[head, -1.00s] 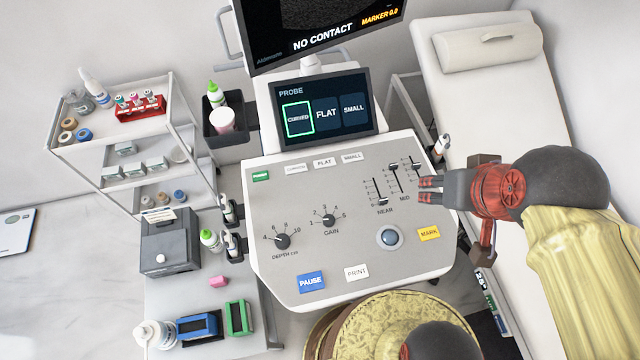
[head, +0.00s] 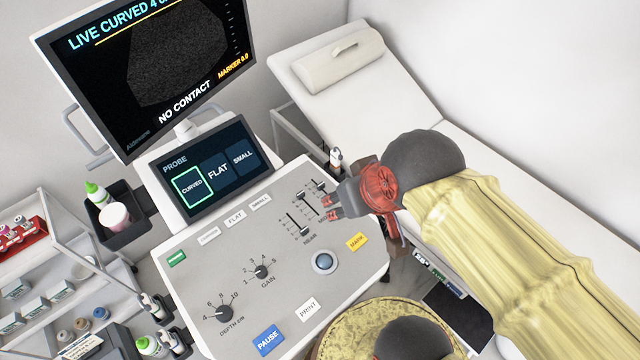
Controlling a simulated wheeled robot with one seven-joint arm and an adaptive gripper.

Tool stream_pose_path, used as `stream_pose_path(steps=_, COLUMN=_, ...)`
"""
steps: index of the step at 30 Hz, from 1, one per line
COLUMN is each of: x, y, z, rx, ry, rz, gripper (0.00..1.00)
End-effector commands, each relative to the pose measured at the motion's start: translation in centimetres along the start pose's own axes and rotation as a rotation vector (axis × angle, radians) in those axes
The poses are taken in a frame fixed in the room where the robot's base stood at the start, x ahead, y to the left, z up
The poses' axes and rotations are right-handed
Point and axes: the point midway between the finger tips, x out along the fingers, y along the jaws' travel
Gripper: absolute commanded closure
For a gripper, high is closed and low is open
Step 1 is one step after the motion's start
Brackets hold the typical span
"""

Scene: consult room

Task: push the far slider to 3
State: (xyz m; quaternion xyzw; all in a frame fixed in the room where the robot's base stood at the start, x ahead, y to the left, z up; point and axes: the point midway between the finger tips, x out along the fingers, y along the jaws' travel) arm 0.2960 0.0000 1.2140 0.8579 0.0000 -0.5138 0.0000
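The grey console panel (head: 215,275) holds three slanting sliders at its upper right. The near slider (head: 304,230) has its knob low in the slot. The mid slider (head: 302,197) has its knob near the top. The far slider (head: 317,185) is the rightmost; its knob shows near the upper end, and its lower part and label are hidden by my gripper. My gripper (head: 330,208) is at the right of the sliders, fingers pointing left, tips by the lower far slot. Contact cannot be told. Two finger ends show close together; whether they are shut is unclear.
The probe screen (head: 215,168) and monitor (head: 150,70) stand behind the panel. A blue trackball (head: 323,262), yellow MARK button (head: 357,241) and GAIN knob (head: 261,271) are close by. A probe in a holder (head: 336,158) stands at the panel's right edge, before the couch (head: 400,90).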

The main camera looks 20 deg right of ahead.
Motion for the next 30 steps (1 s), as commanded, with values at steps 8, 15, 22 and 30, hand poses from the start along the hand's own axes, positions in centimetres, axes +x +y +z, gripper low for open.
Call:
stream_pose_path(steps=8, x=0.0, y=0.0, z=0.0, rx=0.000, ry=0.000, rz=0.000, gripper=0.62)
stream_pose_path(steps=15, x=1.9, y=0.5, z=0.3, rx=0.016, ry=-0.106, rz=0.007, gripper=0.62)
stream_pose_path(steps=22, x=6.4, y=1.4, z=-1.2, rx=0.041, ry=-0.298, rz=0.015, gripper=0.62)
stream_pose_path(steps=30, x=13.2, y=2.6, z=-4.1, rx=0.026, ry=-0.464, rz=0.008, gripper=0.62)
